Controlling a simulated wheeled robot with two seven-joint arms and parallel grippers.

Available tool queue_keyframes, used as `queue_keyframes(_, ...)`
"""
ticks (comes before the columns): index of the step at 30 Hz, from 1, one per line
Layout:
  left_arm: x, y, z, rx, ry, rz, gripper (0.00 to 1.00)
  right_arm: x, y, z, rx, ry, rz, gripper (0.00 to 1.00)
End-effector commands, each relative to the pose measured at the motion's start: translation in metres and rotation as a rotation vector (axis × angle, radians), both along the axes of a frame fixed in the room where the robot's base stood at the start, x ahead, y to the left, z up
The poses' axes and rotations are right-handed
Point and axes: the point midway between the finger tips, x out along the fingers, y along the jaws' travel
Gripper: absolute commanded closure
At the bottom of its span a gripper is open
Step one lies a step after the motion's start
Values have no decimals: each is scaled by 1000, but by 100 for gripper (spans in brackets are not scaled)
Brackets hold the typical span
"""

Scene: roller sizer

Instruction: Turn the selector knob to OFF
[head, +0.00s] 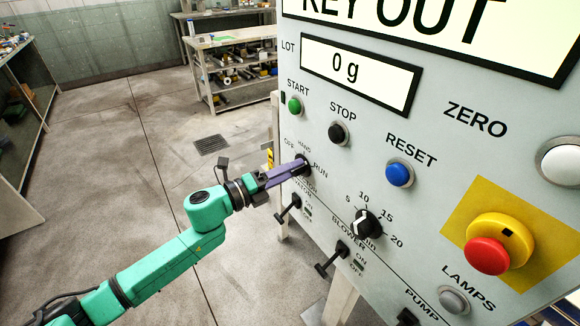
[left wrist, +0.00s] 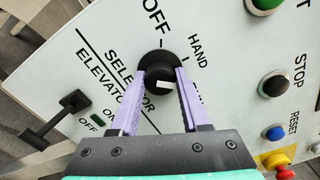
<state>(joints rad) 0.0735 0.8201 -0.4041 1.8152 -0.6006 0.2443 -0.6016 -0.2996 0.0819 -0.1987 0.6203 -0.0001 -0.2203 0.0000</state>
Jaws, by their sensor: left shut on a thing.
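The black selector knob (left wrist: 163,75) is on the grey control panel, with the labels OFF, HAND and a mostly hidden RUN around it in the left wrist view. Its white pointer mark lies toward the right, on the RUN side, not toward OFF. My left gripper (left wrist: 164,80) has one purple finger on each side of the knob and is shut on it. My right gripper is in neither view.
Near the knob are the green START button (head: 294,105), black STOP button (head: 338,132), blue RESET button (head: 399,173) and a timer dial (head: 365,224). Black toggle levers (head: 288,208) stick out below. A red emergency stop (head: 487,255) is at right. The floor at left is clear.

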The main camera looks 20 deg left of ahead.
Motion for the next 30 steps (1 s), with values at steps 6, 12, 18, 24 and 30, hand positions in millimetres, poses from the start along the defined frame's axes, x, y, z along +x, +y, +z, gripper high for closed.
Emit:
queue_keyframes(6, 0, 0, 3, -159, 133, 1, 100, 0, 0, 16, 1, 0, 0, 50)
queue_keyframes(12, 0, 0, 3, -304, 254, 0, 100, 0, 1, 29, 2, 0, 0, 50)
queue_keyframes(18, 0, 0, 3, -450, 373, 1, 100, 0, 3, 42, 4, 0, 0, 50)
queue_keyframes(24, 0, 0, 2, -597, 496, 1, 100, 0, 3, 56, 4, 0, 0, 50)
queue_keyframes(30, 0, 0, 2, -743, 617, 1, 100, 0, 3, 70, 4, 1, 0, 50)
